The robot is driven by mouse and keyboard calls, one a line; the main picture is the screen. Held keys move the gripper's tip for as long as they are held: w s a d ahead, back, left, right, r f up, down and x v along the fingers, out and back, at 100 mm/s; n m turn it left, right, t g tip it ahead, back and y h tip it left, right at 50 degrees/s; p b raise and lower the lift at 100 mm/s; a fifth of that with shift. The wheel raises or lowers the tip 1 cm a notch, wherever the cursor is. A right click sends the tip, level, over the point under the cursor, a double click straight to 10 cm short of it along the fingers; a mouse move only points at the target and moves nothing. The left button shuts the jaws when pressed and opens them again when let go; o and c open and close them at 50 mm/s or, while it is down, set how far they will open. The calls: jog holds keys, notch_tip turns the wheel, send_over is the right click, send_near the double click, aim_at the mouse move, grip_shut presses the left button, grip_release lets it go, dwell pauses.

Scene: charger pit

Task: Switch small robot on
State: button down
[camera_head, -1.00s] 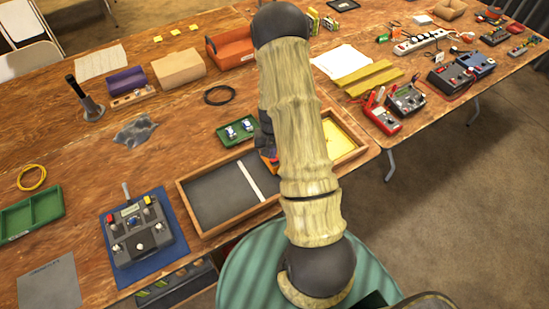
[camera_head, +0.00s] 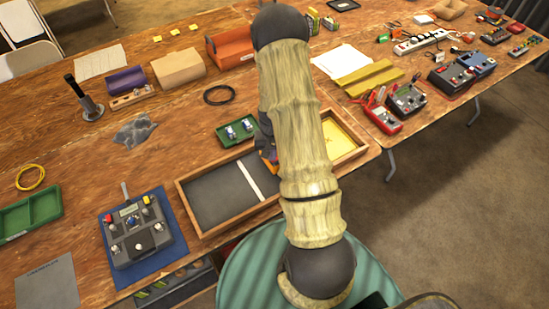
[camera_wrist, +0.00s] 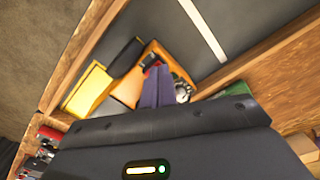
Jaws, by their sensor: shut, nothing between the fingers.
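My gripper (camera_wrist: 157,80) is shut and empty. In the wrist view its purple-grey fingers point down into the wooden tray. A small orange-edged device (camera_wrist: 153,46), which I take to be the small robot, lies just beyond the fingertips. It has a red part and a round pale part beside the fingers. The fingers hide part of it, and I cannot tell whether they touch it. In the head view only a bit of orange (camera_head: 270,155) shows beside my arm; the fingertips are hidden. No switch can be made out.
The wooden tray (camera_head: 237,223) has a dark floor with a white strip (camera_head: 250,181) and a yellow area (camera_head: 339,137). A green tray (camera_head: 236,132) stands behind it. A control box (camera_head: 140,238) sits on a blue mat at left. Multimeters (camera_head: 379,114) stand at right.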

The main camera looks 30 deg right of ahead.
jog(key=shift+f, duration=0.25)
dwell(0.3)
jog(key=shift+r+p, duration=2.2)
jog(key=shift+r, duration=1.3)
jog(key=s+a+r+n+t, duration=0.1)
jog(key=s+a+r+n, duration=0.1)
jog(key=s+a+r, duration=0.2)
jog(key=s+a+r+n, duration=0.1)
jog(key=s+a+r, duration=0.3)
jog(key=r, duration=0.6)
jog(key=s+a+r+n+t, duration=0.1)
jog(key=s+a+r, duration=0.3)
jog(key=r, duration=0.4)
jog(key=shift+s+a+n+t, duration=0.25)
jog(key=shift+a+n+t, duration=0.05)
jog(key=shift+a+n, duration=0.5)
